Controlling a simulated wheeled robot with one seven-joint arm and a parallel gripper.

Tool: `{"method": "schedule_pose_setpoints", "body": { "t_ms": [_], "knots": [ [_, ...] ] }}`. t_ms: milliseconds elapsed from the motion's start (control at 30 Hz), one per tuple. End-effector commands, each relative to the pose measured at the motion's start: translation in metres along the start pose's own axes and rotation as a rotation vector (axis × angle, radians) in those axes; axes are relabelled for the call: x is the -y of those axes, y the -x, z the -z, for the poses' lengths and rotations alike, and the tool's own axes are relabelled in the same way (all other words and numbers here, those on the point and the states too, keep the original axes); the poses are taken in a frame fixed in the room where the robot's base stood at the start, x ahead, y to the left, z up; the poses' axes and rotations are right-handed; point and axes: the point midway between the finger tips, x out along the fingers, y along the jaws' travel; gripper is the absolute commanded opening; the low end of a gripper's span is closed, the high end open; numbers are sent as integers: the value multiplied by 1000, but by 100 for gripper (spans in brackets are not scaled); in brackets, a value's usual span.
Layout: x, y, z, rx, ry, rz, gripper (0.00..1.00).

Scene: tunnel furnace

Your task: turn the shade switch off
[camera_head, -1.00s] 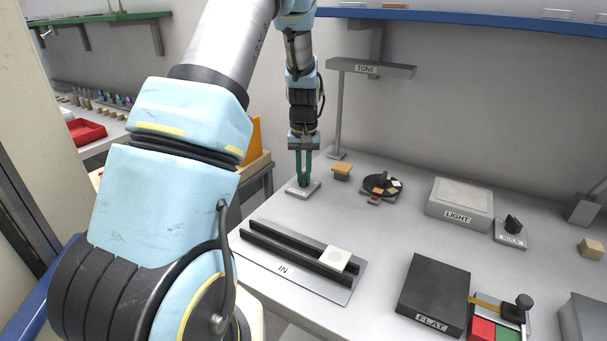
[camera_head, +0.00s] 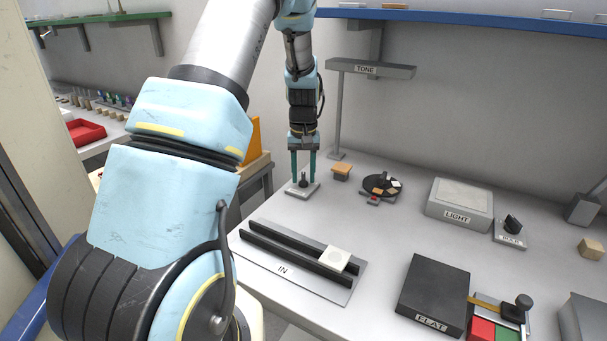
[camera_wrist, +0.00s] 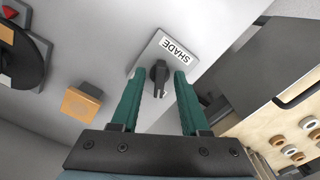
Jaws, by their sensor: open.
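The shade switch (camera_head: 303,188) is a light plate with a dark knob, near the left edge of the table. In the wrist view its plate carries the label SHADE (camera_wrist: 177,50), and the dark knob (camera_wrist: 158,75) stands in the middle. My gripper (camera_head: 303,178) is above the plate with its green fingers spread, one on each side of the knob. In the wrist view the open fingers (camera_wrist: 158,80) are apart from the knob, with nothing held. The knob is in plain sight between them.
The TONE stand (camera_head: 338,115) rises just right of my gripper. A wooden block (camera_head: 342,170) and a round black dial (camera_head: 382,187) are further right. The IN rail (camera_head: 290,255) lies in front. A wooden rack (camera_wrist: 290,140) stands beyond the table's edge.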

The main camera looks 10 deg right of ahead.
Motion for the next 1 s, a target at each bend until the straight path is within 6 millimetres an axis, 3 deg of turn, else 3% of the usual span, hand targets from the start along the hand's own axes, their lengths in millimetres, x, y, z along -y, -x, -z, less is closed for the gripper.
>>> {"method": "schedule_pose_setpoints", "body": {
  "t_ms": [233,700,1000],
  "knots": [
    [0,14,1,-3,-1,-1,45],
    [0,97,1,-3,0,0,45],
    [0,108,0,0,0,0,45]
  ]
}}
